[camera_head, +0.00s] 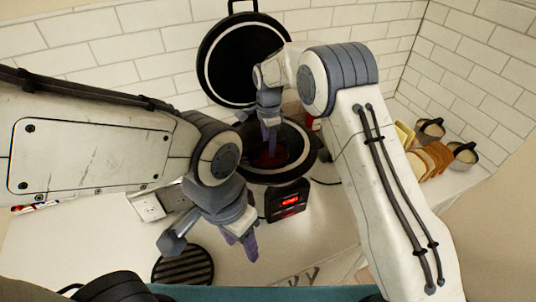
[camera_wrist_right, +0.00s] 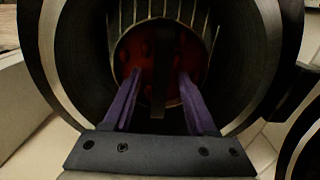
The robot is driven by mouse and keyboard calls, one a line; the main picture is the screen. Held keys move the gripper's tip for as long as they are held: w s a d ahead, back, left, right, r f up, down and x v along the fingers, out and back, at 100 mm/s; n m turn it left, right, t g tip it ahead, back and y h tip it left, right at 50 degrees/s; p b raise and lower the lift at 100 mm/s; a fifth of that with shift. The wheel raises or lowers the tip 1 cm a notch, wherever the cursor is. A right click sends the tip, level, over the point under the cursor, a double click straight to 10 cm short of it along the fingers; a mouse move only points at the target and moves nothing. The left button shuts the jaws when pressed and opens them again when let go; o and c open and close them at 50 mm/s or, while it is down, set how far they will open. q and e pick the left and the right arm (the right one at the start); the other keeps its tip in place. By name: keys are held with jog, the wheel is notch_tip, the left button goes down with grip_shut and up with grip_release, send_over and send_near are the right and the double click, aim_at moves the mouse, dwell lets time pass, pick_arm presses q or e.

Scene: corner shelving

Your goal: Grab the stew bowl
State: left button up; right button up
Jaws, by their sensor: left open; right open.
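The red stew (camera_head: 262,160) is inside the open black cooker (camera_head: 303,165), partly hidden by my right arm. In the right wrist view the stew (camera_wrist_right: 138,45) is a red lumpy surface down in the dark round well, with light vertical ribs behind it. A dark upright strip (camera_wrist_right: 160,80) stands between my fingers; I cannot tell whether it is part of the bowl. My right gripper (camera_head: 269,148) reaches down into the cooker, and its purple fingers (camera_wrist_right: 159,78) are open, one on each side of the strip. My left gripper (camera_head: 242,243) is open and empty, in front of the cooker.
The cooker's round lid (camera_head: 228,62) stands open against the tiled wall. A red lit display (camera_head: 290,201) is on its front. A black ribbed round mat (camera_head: 183,266) lies at the front left. Sliced bread (camera_head: 430,158) and cups (camera_head: 464,156) stand at the right.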

jog(key=shift+f, duration=0.3)
dwell(0.5)
jog(key=shift+c, duration=0.3)
grip_shut()
jog(key=shift+r, duration=0.1)
dwell(1.1)
